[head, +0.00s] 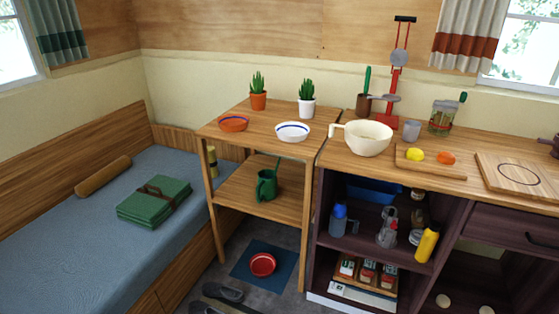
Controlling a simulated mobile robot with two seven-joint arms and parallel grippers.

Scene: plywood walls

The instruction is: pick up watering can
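A dark green watering can (266,186) stands upright on the lower shelf (240,188) of the wooden side table. Its thin spout points up and to the right. The tabletop (262,118) is above it, and the front of the shelf is open towards me. Neither of my grippers shows in the head view.
On the tabletop stand two potted plants, an orange dish (233,124) and a white bowl (292,132). A dark cabinet with a crowded counter adjoins on the right, a bed (90,232) on the left. A red bowl (262,265) on a blue mat and shoes (222,292) lie on the floor.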

